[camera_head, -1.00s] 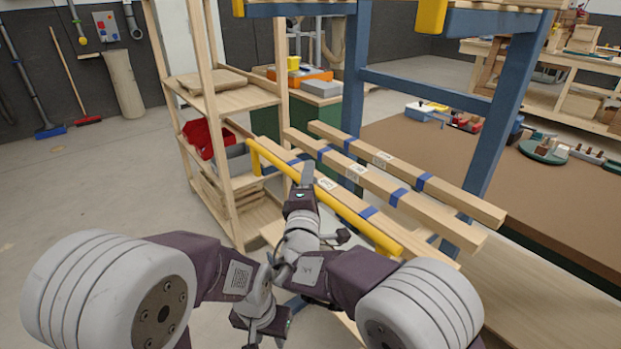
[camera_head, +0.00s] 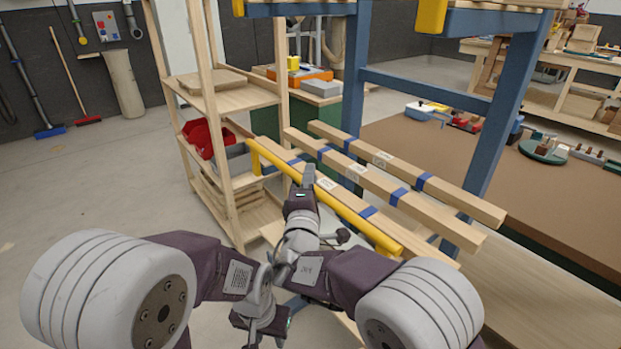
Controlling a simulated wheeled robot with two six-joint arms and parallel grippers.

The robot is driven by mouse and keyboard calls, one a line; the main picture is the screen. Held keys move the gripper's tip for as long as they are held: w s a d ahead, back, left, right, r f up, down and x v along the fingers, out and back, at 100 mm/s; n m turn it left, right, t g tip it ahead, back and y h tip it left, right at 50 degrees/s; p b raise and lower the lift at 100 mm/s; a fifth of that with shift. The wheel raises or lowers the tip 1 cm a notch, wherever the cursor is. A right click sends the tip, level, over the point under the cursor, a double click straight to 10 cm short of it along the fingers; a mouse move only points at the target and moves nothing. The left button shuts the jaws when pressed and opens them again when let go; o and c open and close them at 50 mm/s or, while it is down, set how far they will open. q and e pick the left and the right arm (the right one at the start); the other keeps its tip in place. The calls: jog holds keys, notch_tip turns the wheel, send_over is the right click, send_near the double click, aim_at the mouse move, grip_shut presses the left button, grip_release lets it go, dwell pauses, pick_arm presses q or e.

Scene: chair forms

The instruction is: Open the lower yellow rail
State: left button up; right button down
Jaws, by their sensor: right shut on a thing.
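The lower yellow rail (camera_head: 352,215) is a long yellow bar running from the wooden shelf down to the lower right, along the near edge of the wooden beams. My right gripper (camera_head: 308,176) is at the rail's middle, shut on it; its fingers partly hide the rail there. My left gripper (camera_head: 262,328) is low in the middle of the view, apart from the rail and pointing down. Its fingers are too small and covered to show whether they are open.
Wooden beams (camera_head: 435,213) with blue bands lie just behind the rail, between blue posts (camera_head: 498,135). A wooden shelf (camera_head: 235,98) with a red bin (camera_head: 203,138) stands to the left. Open floor (camera_head: 85,190) lies further left.

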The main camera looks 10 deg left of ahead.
dwell(0.7)
jog(key=s+a+f+n+t+y+b, duration=0.3)
jog(key=s+a+f+n+b, duration=0.3)
jog(key=b, duration=2.4)
jog(key=shift+s+a+f, duration=0.2)
jog(key=shift+s+a, duration=0.25)
jog(key=shift+s, duration=0.85)
jog(key=c, duration=1.3)
grip_release()
jog(key=shift+s+a+r, duration=0.1)
jog(key=shift+s+a, duration=0.05)
jog(key=shift+s, duration=0.05)
